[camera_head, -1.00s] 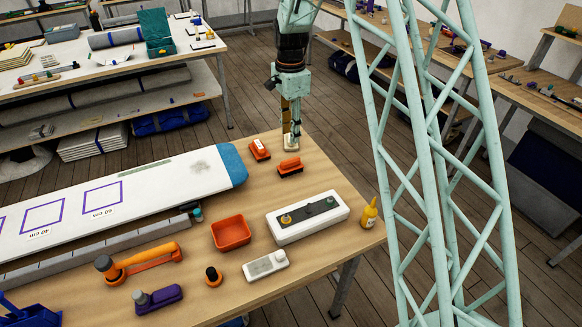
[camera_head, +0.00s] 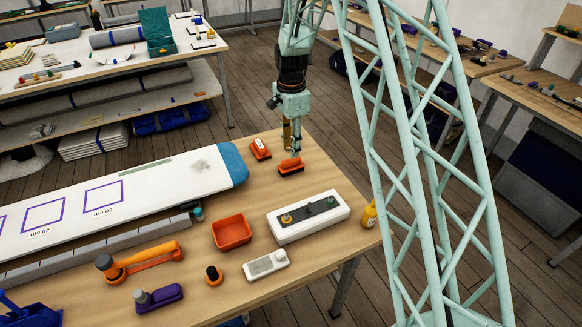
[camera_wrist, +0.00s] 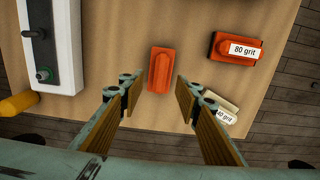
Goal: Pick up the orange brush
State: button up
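The orange brush (camera_head: 291,168), with a dark underside, lies on the near wooden table. It also shows in the wrist view (camera_wrist: 165,75), just beyond the gap between my fingertips. My gripper (camera_head: 291,150) points down beside and partly in front of the brush's far edge in the head view. In the wrist view my gripper (camera_wrist: 158,88) is open, its two fingers spread wide with nothing between the pads. I cannot tell the exact height of the fingertips above the brush.
An orange block labelled 80 grit (camera_wrist: 234,47) lies near the brush, also in the head view (camera_head: 260,149). A pale grit block (camera_wrist: 221,108) lies beside the right finger. A white case (camera_head: 308,216), an orange bin (camera_head: 232,232) and a yellow bottle (camera_head: 369,214) stand nearby.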

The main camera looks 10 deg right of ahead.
aim_at(291, 160)
jog(key=shift+f, duration=0.9)
jog(key=shift+f, duration=2.6)
jog(key=shift+c, duration=0.4)
jog(key=c, duration=0.9)
jog(key=shift+r, duration=0.1)
jog(key=shift+r, duration=4.9)
